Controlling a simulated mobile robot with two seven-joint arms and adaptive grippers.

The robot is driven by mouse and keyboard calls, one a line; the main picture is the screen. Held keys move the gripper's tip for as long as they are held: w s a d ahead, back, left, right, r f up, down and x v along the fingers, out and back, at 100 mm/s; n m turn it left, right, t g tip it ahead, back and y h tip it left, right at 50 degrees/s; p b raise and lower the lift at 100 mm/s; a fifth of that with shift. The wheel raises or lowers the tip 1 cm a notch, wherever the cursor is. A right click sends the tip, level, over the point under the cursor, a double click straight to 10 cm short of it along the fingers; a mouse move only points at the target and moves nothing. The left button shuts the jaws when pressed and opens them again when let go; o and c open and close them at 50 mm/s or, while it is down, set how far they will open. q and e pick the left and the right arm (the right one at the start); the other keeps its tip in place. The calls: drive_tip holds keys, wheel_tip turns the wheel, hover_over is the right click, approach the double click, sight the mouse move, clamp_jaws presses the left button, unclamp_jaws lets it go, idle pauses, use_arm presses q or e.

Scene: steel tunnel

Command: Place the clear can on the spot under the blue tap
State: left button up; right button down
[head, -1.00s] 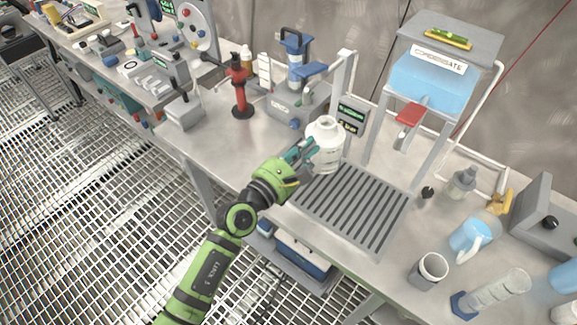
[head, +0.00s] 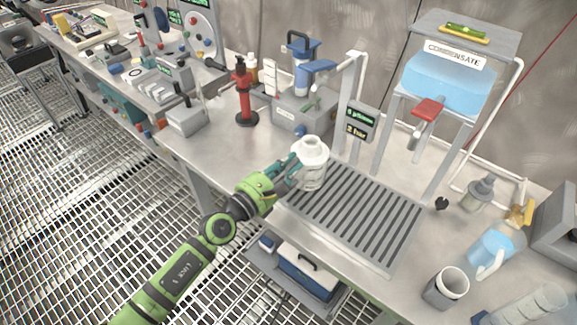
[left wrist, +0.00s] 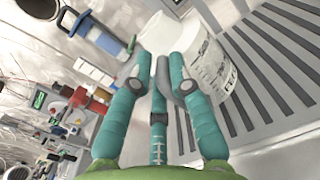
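I cannot tell whether the can touches the tray. My right gripper is not in view.
A condensate tank (head: 447,85) with a red tap (head: 428,108) stands behind the tray. A small display (head: 361,121) is behind the can. A red stand (head: 243,95) is to the left. A grey cup (head: 446,288) and blue jug (head: 493,250) are to the right. The tray's middle is clear.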

use_arm(q)
drive_tip(key=shift+o, duration=0.4)
drive_tip(key=shift+s+a, duration=0.1)
drive_tip(key=shift+s, duration=0.05)
drive_tip(key=b+v, duration=0.1)
drive_tip(key=v, duration=1)
drive_tip(key=shift+s+a+b, duration=0.15)
drive_tip(key=shift+s+b, duration=0.1)
drive_tip(key=shift+b, duration=0.15)
